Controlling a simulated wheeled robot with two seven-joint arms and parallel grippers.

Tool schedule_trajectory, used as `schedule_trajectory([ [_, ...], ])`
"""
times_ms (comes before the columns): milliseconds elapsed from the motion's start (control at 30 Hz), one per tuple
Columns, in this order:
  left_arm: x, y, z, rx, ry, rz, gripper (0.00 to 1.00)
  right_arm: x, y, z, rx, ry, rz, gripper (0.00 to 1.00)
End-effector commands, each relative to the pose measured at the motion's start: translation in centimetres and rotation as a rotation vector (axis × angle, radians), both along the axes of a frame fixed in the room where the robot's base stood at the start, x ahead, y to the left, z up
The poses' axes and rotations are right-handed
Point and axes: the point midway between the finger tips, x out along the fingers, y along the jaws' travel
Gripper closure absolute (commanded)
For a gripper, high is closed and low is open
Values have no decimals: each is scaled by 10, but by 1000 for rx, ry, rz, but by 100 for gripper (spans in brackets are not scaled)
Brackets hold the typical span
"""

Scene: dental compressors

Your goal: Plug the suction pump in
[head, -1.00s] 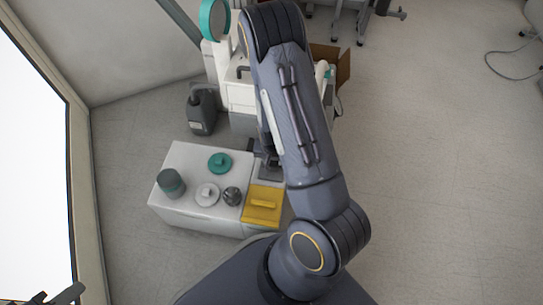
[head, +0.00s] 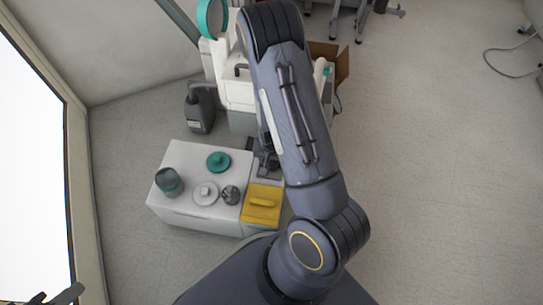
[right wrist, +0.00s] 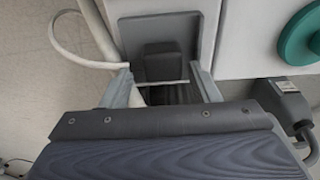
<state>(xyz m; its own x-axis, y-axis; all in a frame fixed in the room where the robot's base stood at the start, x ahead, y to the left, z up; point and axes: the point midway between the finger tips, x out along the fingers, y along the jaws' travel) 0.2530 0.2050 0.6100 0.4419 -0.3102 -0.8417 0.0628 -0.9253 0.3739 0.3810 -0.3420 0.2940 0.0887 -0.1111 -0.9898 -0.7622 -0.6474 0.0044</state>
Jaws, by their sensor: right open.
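My right gripper (head: 266,160) is at the back right edge of the white cabinet, mostly hidden by my arm. In the right wrist view, the right gripper (right wrist: 162,88) is open, with its two fingers apart. A dark grey block (right wrist: 162,58) on a grey recessed panel (right wrist: 190,30) shows just beyond and between the fingertips; I cannot tell whether they touch it. A grey plug-like piece (right wrist: 288,98) with a label and a dark cord lies to the right of the fingers. I cannot tell which part belongs to the suction pump. My left gripper (head: 65,296) shows only partly at the bottom left.
A pale hose (right wrist: 70,50) curves left of the fingers.

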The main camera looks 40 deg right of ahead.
Motion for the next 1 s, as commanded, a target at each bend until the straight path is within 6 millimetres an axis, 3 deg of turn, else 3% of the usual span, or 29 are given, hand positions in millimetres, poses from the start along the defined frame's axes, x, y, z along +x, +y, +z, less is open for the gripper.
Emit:
schedule_trajectory([
  [200, 1, 0, 24, 0, 0, 0, 64, 3, 1, 44, 1, -9, 2, 39],
  [400, 1, 0, 37, 0, 0, 0, 64, 0, 1, 69, 1, -6, -1, 39],
  [1000, 1, 0, 38, 0, 0, 0, 64, -1, 0, 74, 1, -3, -4, 39],
])
